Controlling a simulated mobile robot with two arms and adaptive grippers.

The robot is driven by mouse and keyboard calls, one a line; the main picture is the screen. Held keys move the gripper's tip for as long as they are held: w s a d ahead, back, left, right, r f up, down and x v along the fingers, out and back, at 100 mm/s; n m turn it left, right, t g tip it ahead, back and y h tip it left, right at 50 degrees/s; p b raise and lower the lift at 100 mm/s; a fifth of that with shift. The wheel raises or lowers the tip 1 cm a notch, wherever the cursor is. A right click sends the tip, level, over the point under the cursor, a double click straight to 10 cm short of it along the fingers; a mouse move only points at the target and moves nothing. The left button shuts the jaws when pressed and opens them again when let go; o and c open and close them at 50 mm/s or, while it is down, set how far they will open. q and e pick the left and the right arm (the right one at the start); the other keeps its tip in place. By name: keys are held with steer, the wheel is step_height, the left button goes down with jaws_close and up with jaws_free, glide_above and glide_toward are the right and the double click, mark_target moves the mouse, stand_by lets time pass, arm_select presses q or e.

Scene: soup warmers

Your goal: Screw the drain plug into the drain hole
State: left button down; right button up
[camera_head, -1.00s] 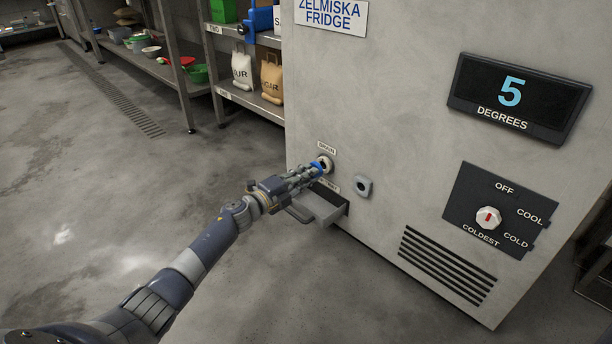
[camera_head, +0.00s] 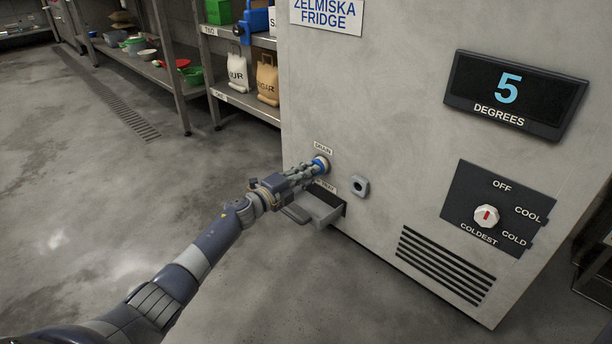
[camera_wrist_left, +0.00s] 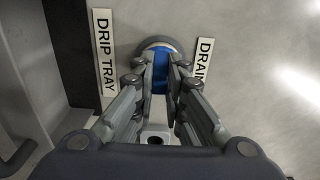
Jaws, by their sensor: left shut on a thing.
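The blue drain plug (camera_head: 318,165) is at the drain hole (camera_head: 324,161) on the fridge's side, under the DRAIN label. My left gripper (camera_head: 313,168) is shut on the plug. In the left wrist view the blue plug (camera_wrist_left: 160,77) sits between the two fingers (camera_wrist_left: 160,90), in front of the round drain ring (camera_wrist_left: 160,43). The plug's far end is at the ring; how deep it sits is hidden. My right gripper is not in view.
The drip tray (camera_head: 322,209) sticks out of the fridge just below the gripper. Shelves with bags (camera_head: 267,82) stand behind. The floor at left is clear.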

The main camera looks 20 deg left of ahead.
arm_select(q)
steer(key=shift+w, duration=0.15)
steer(key=c, duration=1.6)
jaws_free()
steer(key=shift+o, duration=0.2)
steer(key=v, duration=1.2)
